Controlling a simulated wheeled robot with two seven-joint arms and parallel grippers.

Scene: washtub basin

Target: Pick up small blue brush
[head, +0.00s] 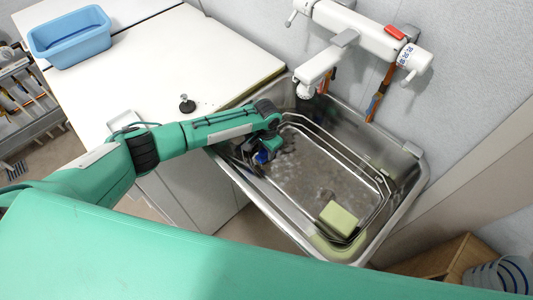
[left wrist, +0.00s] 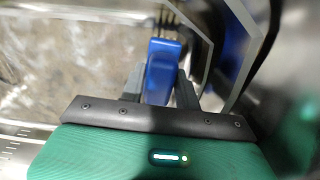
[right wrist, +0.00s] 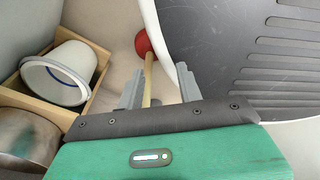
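The small blue brush (left wrist: 163,68) shows in the left wrist view, its blue handle between the two fingers and its pale bristles at the far end. My left gripper (left wrist: 161,88) has a finger against each side of the handle. In the head view, my left gripper (head: 268,150) is low inside the metal basin at its left side. Only a bit of the blue brush (head: 262,157) shows there, mostly hidden by the gripper. My right gripper (right wrist: 159,84) is open, with nothing held between its fingers, and is outside the head view.
The metal basin (head: 236,175) has a wire rail and a green sponge (head: 338,218). A white tap (head: 365,35) overhangs its back. A blue tub (head: 70,38) stands on the white counter. A wooden stick with a red end (right wrist: 143,45) and a white bucket (right wrist: 60,72) lie below my right gripper.

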